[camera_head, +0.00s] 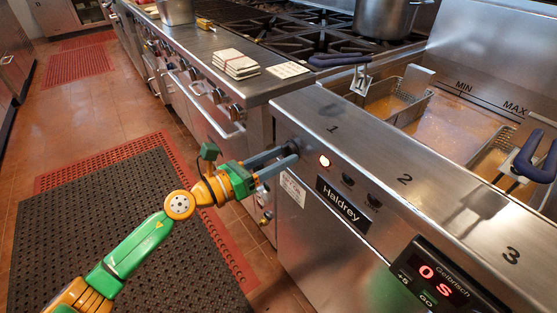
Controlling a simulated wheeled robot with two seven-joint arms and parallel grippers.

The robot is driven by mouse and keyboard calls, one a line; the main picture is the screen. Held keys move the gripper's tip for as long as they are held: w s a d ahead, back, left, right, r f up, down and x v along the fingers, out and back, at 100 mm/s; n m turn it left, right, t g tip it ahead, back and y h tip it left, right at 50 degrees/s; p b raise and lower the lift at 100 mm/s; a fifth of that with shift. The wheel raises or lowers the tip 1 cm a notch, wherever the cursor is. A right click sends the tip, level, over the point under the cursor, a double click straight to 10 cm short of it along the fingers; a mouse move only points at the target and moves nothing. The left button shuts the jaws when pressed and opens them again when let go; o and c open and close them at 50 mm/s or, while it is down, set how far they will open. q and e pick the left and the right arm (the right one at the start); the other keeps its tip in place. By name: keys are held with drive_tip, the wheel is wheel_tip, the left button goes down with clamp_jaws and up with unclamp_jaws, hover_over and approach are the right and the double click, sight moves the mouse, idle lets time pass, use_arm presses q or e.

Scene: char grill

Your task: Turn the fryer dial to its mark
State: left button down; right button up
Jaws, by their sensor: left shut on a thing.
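The fryer (330,240) is a steel unit on the right, with a sloped front panel. The fryer dial (294,144) is a small dark knob at the left end of that panel, below the number 1, mostly hidden by my fingers. My left gripper (287,155) reaches in from the left and is shut on the dial, one grey finger above and one below. The dial's mark and pointer are too small or hidden to read. My right gripper is not in view.
A timer display (440,283) reads 0 s. Fry baskets (400,100) hang over the oil behind. A range (215,50) with knobs and a rail adjoins at the left.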

use_arm(q)
drive_tip(key=shift+m, duration=0.5)
drive_tip(key=shift+c, duration=1.7)
unclamp_jaws()
drive_tip(key=b+v, duration=0.1)
drive_tip(key=v, duration=0.6)
drive_tip(key=shift+b, duration=0.4)
